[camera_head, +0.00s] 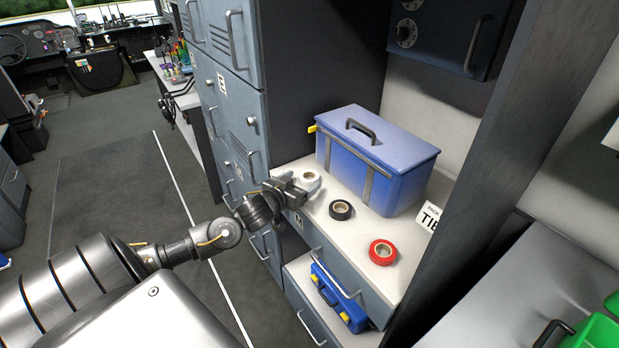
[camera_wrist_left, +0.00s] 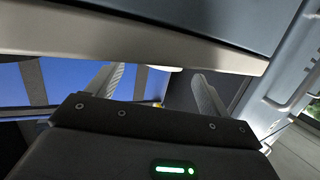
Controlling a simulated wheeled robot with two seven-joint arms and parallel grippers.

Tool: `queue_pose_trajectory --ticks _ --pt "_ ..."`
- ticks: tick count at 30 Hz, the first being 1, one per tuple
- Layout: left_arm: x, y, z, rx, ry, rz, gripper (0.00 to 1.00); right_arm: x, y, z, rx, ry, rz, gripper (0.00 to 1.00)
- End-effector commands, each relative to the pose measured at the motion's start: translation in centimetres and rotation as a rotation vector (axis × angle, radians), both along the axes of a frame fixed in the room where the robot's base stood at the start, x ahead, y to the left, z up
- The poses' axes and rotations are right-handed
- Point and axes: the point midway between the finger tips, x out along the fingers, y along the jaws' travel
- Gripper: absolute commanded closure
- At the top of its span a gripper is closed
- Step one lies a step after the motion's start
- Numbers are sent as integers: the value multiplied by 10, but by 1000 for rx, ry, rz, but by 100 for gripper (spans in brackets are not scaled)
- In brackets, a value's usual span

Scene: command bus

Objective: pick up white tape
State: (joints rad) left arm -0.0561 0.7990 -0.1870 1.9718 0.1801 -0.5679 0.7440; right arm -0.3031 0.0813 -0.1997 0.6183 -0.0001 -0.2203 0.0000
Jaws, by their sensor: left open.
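The white tape (camera_head: 309,181) is a small roll lying on the white shelf top (camera_head: 345,250), near its left edge, in the head view. My left gripper (camera_head: 291,188) is open at the shelf edge, just left of the tape and very close to it. I cannot tell whether its fingers touch the tape. In the left wrist view my open gripper (camera_wrist_left: 153,88) has its two fingers apart. A thin white sliver shows near the left finger, but I cannot tell if it is the tape. My right gripper is out of view.
A black tape roll (camera_head: 341,210) and a red tape roll (camera_head: 383,252) lie nearer on the shelf. A blue toolbox (camera_head: 395,150) stands behind them. Grey lockers (camera_head: 228,100) rise at the left. A blue case (camera_head: 338,297) sits on the lower shelf.

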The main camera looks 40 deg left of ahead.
Motion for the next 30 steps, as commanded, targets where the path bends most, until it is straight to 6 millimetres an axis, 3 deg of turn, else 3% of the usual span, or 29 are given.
queue_pose_trajectory --ticks 12,21,30 --pt "45 6 -9 0 1 -1 20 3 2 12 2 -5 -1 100" --pt "51 6 -12 0 1 -2 20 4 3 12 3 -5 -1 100" --pt "51 6 -11 0 1 -2 57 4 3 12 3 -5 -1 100"
